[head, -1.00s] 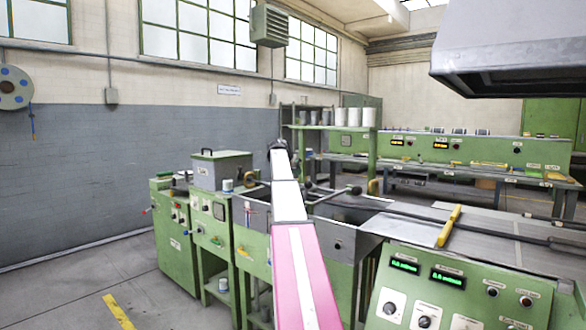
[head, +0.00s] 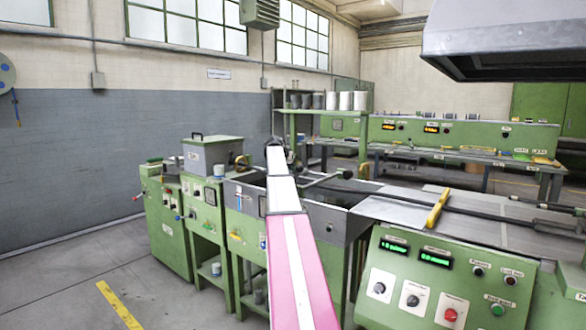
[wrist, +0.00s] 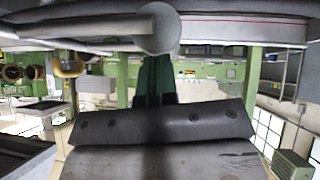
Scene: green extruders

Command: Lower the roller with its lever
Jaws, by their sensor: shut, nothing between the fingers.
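A bar with a dark round knob (head: 347,174), possibly the roller's lever, sticks up over the machine's grey trough just right of my arm in the head view. The wrist view shows a grey round end (wrist: 158,28) in front of thick grey horizontal bars. I cannot tell for certain whether this is the lever or the roller's end. My gripper (wrist: 156,76) shows as dark fingers, shut and empty, pointing toward that round end. Whether they touch it is unclear. In the head view my arm hides the gripper and part of the trough.
A green control panel (head: 455,285) and a metal bench top with a yellow bar (head: 438,208) stand at the right. A grey lidded box (head: 212,155) stands left of my arm. A hood (head: 500,45) hangs at upper right. Floor at the left is clear.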

